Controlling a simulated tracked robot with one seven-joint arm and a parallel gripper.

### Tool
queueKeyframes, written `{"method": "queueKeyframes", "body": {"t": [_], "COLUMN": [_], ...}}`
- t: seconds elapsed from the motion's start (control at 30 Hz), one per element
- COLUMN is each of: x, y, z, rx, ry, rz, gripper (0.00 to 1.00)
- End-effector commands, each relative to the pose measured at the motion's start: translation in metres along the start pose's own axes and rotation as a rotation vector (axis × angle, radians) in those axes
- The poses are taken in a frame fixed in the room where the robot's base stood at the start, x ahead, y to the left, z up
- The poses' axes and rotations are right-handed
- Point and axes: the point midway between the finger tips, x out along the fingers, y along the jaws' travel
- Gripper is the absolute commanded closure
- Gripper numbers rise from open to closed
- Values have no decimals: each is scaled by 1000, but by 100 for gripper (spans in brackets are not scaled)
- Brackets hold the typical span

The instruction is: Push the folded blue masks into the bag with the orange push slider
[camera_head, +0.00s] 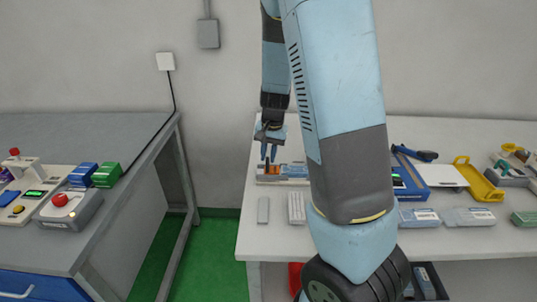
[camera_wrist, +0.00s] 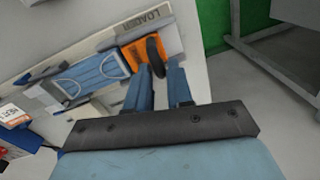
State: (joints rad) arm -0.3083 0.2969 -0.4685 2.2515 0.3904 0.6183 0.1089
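The orange push slider (camera_wrist: 133,56) sits on the loader at the upper middle of the wrist view, with a black rounded handle (camera_wrist: 157,52) at its right end. The folded blue masks (camera_wrist: 95,76) lie in the loader track left of the slider. In the head view the slider (camera_head: 272,168) is a small orange block near the table's left end. My gripper (camera_wrist: 160,72) is open, its two blue fingers apart above the slider's handle end. I cannot tell whether they touch the handle. In the head view my gripper (camera_head: 268,154) points down over the slider. I cannot make out the bag clearly.
The loader plate (camera_wrist: 150,17) lies on the white table (camera_head: 270,235). Grey and white packs (camera_head: 296,207) lie in front of it. My arm hides the table's middle. A blue tray, a yellow holder (camera_head: 476,178) and boxes stand right. A grey table (camera_head: 75,128) stands left across a gap.

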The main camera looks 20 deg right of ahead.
Motion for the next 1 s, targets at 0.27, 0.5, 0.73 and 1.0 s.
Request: {"method": "queueKeyframes", "body": {"t": [0.27, 0.5, 0.73, 1.0], "x": [0, 0, 0, -2], "y": [0, 0, 0, 18], "z": [0, 0, 0, -10], "rx": [0, 0, 1, -2], "ry": [0, 0, 0, 0], "rz": [0, 0, 0, 0], "gripper": [100, 100, 100, 100]}}
